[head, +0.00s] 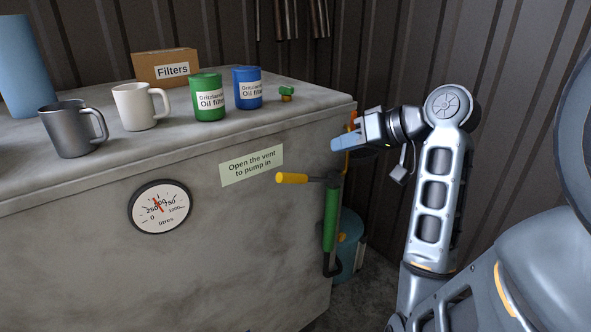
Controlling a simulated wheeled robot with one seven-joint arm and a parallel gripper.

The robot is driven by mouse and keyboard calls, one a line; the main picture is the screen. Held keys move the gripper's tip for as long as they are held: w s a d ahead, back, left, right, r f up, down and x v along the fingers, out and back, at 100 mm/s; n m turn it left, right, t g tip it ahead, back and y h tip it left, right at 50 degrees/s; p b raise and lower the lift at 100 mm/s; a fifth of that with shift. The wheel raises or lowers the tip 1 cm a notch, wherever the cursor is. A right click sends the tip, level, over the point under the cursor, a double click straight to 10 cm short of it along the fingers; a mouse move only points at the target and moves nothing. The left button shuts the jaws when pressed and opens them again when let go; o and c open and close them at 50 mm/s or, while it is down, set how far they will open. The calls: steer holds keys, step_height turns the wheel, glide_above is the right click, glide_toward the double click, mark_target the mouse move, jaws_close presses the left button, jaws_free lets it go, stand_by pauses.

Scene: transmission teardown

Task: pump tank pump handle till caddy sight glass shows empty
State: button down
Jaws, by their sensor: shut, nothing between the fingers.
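The tank (90,270) is the large grey block with a round litres gauge (160,207) on its front; the red needle points near 500. The hand pump (330,215) is a green cylinder on the tank's right corner. Its dark lever ends in a yellow pump handle (291,178) sticking out to the left, about level. My gripper (338,144) is shut and empty, above and right of the handle, apart from it in the picture. A teal rounded vessel (350,255), perhaps the caddy, stands low behind the pump, mostly hidden. I cannot make out a sight glass.
A sign (252,166) reads "Open the vent to pump in". A small green-topped fitting (286,92) sits on the tank top. Mugs (134,107), oil filter cans (208,98) and a Filters box (165,68) stand there too. Corrugated wall (520,60) closes the back.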

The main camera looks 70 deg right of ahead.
steer(key=s+a+f+p+x, duration=0.1)
steer(key=f+x, duration=0.1)
steer(key=x, duration=1)
steer(key=shift+w+a+f, duration=0.2)
steer(key=shift+w+f, duration=0.2)
steer(key=shift+f, duration=0.1)
